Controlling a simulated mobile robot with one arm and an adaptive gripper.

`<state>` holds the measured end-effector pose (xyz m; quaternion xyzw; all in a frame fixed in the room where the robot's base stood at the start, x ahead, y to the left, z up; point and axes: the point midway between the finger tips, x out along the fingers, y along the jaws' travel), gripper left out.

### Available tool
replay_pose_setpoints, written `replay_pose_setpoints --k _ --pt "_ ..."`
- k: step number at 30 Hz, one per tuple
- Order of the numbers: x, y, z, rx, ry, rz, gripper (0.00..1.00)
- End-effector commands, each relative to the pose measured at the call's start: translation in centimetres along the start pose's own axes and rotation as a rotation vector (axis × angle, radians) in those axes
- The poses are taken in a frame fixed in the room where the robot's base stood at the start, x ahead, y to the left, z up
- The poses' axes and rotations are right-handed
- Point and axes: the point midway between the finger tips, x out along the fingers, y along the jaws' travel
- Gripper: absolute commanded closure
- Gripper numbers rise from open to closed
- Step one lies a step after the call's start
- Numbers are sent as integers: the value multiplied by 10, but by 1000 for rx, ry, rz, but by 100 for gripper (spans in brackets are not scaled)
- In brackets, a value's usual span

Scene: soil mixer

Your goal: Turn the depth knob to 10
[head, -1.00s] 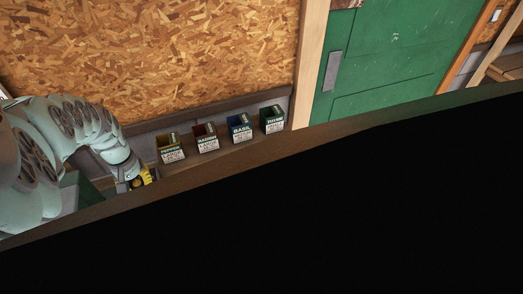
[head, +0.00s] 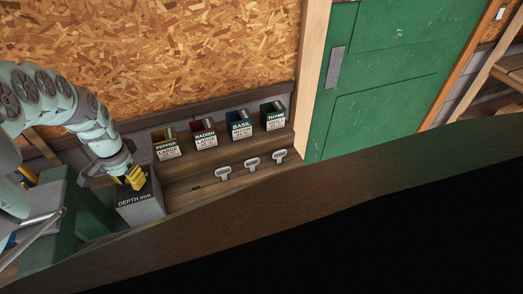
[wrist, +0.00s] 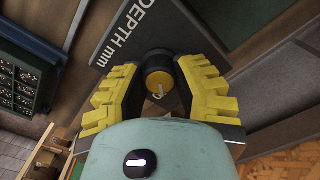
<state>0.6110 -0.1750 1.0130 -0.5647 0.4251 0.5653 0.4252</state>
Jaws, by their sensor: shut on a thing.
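The depth knob (wrist: 160,83) has a yellow face with a pale pointer line and a dark body, on a dark grey box labelled "DEPTH mm" (wrist: 122,40). In the head view the box (head: 140,209) stands at the left end of the wooden shelf. My gripper (wrist: 158,85) has yellow ridged fingers, one on each side of the knob, shut on it. In the head view my gripper (head: 133,180) is over the top of the box and hides the knob. The scale numbers around the knob are mostly hidden, so the setting cannot be read.
Seed boxes marked pepper (head: 167,150), radish (head: 204,138), basil (head: 239,127) and thyme (head: 274,118) stand on the shelf right of the depth box. Several small metal scoops (head: 252,163) lie in front. A green machine (head: 70,215) is at the left. A large dark surface blocks the lower head view.

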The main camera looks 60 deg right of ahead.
Motion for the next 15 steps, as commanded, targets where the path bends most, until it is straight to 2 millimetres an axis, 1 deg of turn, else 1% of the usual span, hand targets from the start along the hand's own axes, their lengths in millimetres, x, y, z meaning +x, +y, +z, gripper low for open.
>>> replay_pose_setpoints --k 6,15 --pt "1 -2 0 75 4 -4 100" --pt "1 -2 0 104 4 -4 100"
